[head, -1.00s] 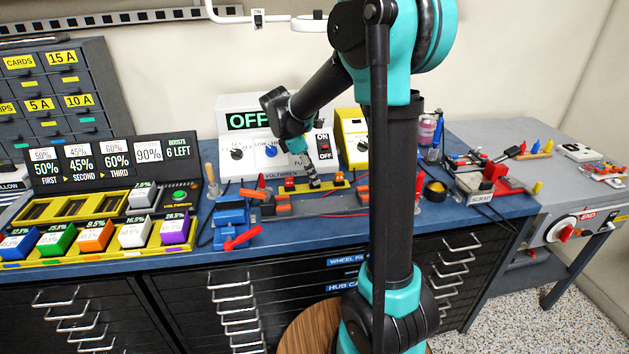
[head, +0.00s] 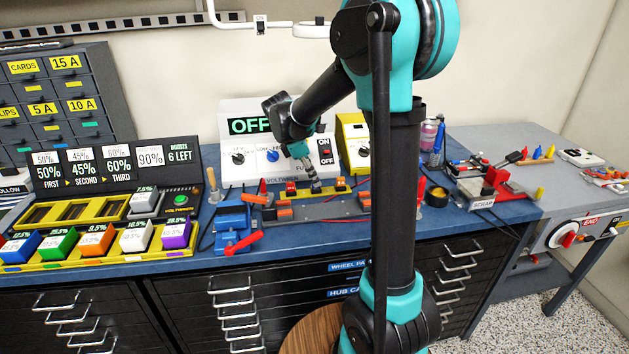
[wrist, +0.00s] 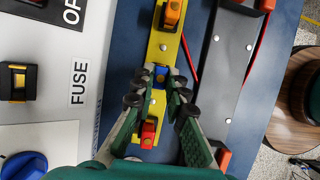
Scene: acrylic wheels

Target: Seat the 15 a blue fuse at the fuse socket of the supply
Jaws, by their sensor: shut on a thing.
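The blue fuse (wrist: 161,73) sits between my fingertips in the wrist view, over the middle of the yellow strip. I cannot tell whether it is still seated in the strip or slightly raised. My gripper (wrist: 160,84) is shut on it, one finger on each side. In the head view my gripper (head: 315,188) points down at the strip, in front of the white supply (head: 229,166), whose display reads OFF. The fuse socket (wrist: 17,82), dark with a yellow middle, is beside the FUSE label on the supply, left of my gripper in the wrist view.
The yellow strip (wrist: 156,105) also holds an orange fuse (wrist: 171,14) and a red fuse (wrist: 148,134). A dark grey bar (wrist: 222,68) lies beside it. A blue vise (head: 232,222) stands left. A blue knob (wrist: 25,166) protrudes from the supply.

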